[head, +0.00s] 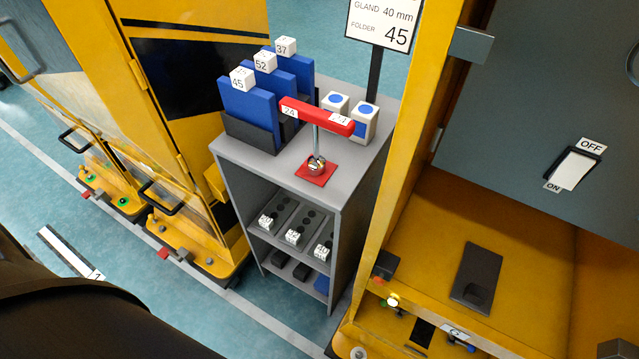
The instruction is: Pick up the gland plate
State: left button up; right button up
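Dark grey plates with round holes, which look like gland plates, lie side by side on the upper shelf of a grey rack. They are a left plate (284,213), a middle plate (306,222) and a right plate (329,237). The numbers are too small to read surely. A sign (383,22) reads gland 40 mm, folder 45. Neither gripper is in view.
The grey rack (232,153) carries blue folders (246,112), a red-topped handle (318,117) on a red base, and white blocks with blue dots (364,120). Yellow cabinets (170,110) stand left. An open yellow cabinet (440,230) with an OFF/ON switch (575,169) stands right.

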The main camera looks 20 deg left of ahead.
aim_at(321, 252)
jog(key=u, duration=0.65)
jog(key=z, duration=1.25)
jog(key=u, duration=1.25)
